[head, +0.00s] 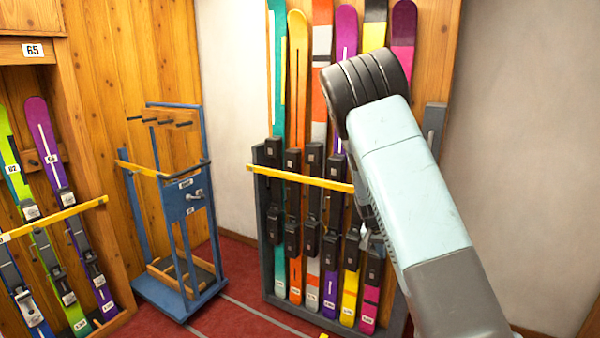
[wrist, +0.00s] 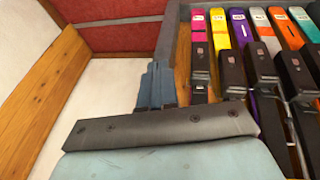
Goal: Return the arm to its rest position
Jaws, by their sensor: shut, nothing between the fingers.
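My arm rises from the lower right of the head view, bends at a dark joint near the top and comes down again behind its own pale link. My gripper (wrist: 157,75) shows in the wrist view as narrow blue-grey fingers, closed together with nothing between them. It is beside the edge of the ski rack, apart from the skis as far as I can tell. In the head view the gripper is mostly hidden behind my arm.
A ski rack (head: 300,177) with a yellow bar and several colourful skis stands close behind my arm. Another ski rack (head: 75,213) is at far left. Red floor (head: 235,265) is clear between them.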

